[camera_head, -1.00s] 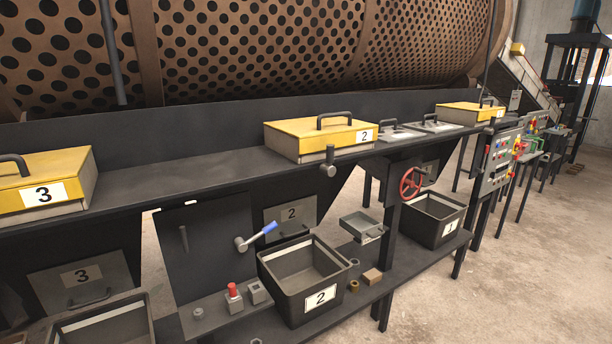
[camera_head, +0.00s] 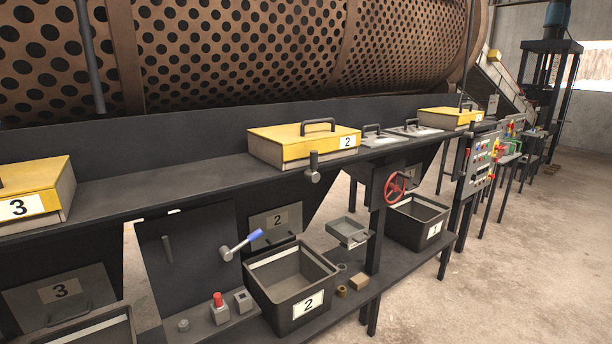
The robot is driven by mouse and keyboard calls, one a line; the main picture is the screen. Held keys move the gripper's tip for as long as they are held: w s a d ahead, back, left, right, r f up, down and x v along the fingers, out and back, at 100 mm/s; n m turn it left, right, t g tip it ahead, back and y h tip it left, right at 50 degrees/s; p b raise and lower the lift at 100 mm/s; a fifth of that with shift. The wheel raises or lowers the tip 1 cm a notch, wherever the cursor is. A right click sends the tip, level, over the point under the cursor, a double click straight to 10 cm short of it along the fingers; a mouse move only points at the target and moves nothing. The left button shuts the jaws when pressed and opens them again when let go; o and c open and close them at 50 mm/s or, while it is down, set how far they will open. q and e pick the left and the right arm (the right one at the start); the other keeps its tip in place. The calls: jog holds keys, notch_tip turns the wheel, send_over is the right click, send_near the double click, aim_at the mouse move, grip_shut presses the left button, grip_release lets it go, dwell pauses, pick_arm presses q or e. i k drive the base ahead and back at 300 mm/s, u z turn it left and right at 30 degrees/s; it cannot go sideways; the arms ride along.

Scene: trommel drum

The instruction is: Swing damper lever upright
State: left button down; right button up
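A lever with a blue grip (camera_head: 241,244) is mounted on the dark panel left of bin 2. Its grip slants up to the right from a round grey hub, so it is tilted, not upright. A second, short lever with a dark grip (camera_head: 313,162) stands about upright on the front edge of the long shelf, below yellow box 2. The frames do not label either one as the damper lever. Neither of my grippers is in view, and nothing touches either lever.
A black bin marked 2 (camera_head: 290,308) stands on the lower shelf close to the blue-gripped lever. A red button (camera_head: 218,300) sits left of it. A red handwheel (camera_head: 395,187) is on a post to the right. Open concrete floor (camera_head: 480,290) lies at the right.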

aim_at(227, 254)
jog(key=z, duration=1)
jog(key=i, duration=2.75)
jog(key=u, duration=3.4)
